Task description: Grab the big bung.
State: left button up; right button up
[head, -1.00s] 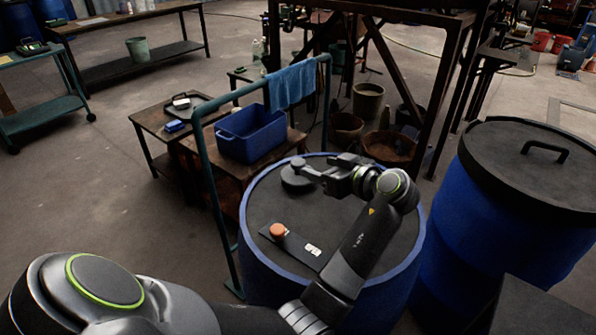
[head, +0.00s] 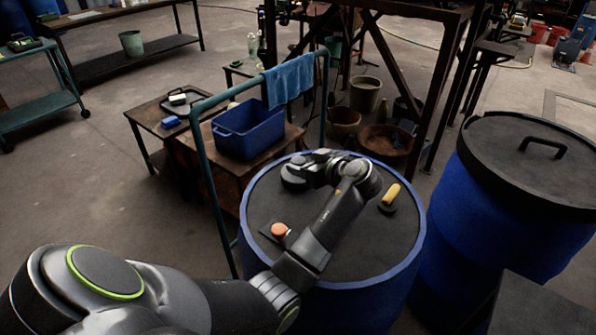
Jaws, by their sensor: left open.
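The big bung (head: 292,181), a dark round disc, sits on the dark top of the blue-rimmed drum (head: 262,258), toward its far left side. My left gripper (head: 304,168) is open at the bung, its fingers overlapping the bung's upper part in the head view. The fingers hide part of the bung, and I cannot tell whether they touch it. My right gripper is not in view.
An orange-topped piece (head: 280,231) and a yellow-handled piece (head: 391,194) also stand on the drum top. A green rail (head: 212,180) with a blue towel (head: 289,82) rises behind left. A lidded blue drum (head: 480,225) stands right. A blue bin (head: 248,130) sits beyond.

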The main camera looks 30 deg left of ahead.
aim_at(295, 161)
pick_arm(q)
jog(key=p+x, duration=0.1)
jog(key=x, duration=0.4)
jog(key=shift+a+f, duration=0.15)
jog(key=shift+f, duration=0.05)
jog(key=shift+r, duration=0.1)
jog(key=c, duration=1.1)
